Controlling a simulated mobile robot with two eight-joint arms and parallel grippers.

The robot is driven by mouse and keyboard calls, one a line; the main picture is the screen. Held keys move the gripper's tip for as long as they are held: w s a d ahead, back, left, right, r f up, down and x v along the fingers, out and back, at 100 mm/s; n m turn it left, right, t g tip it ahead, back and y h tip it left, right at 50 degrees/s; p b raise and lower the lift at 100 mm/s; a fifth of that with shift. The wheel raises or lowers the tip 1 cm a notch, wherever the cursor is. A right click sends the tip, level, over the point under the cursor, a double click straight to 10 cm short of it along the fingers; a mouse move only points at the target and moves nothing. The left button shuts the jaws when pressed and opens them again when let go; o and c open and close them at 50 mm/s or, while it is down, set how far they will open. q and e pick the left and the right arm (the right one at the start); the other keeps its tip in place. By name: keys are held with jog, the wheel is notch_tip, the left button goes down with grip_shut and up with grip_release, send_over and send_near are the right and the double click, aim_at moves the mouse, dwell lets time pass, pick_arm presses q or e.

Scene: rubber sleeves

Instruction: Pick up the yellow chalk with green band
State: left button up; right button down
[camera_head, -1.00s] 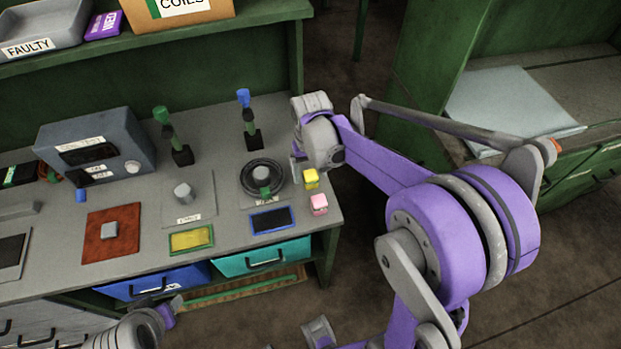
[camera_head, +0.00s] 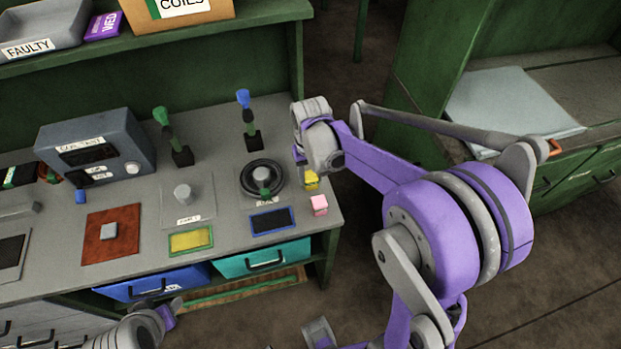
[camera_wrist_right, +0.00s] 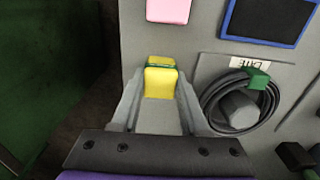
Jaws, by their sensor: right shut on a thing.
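The yellow chalk with a green band (camera_wrist_right: 160,80) stands at the bench's right end, between the two fingertips of my right gripper (camera_wrist_right: 161,88) in the right wrist view. The gripper is shut on it. In the head view the chalk (camera_head: 311,181) shows just below the right gripper (camera_head: 304,170), whose fingers are mostly hidden behind its wrist. My left gripper (camera_head: 168,313) is low at the left, in front of the bench. Its fingers are too small to read.
A pink block (camera_head: 319,204) stands close by, nearer the front edge. A coiled black cable ring (camera_head: 245,186) lies left of the chalk, with a blue-framed dark pad (camera_head: 271,221) in front. Upright tools (camera_head: 250,130) stand behind. The bench ends just right of the chalk.

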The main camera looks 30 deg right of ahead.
aim_at(310, 175)
notch_tip(310, 175, up, 10)
jog(key=shift+r+p, duration=0.1)
jog(key=shift+p, duration=0.3)
jog(key=c, duration=1)
grip_release()
grip_shut()
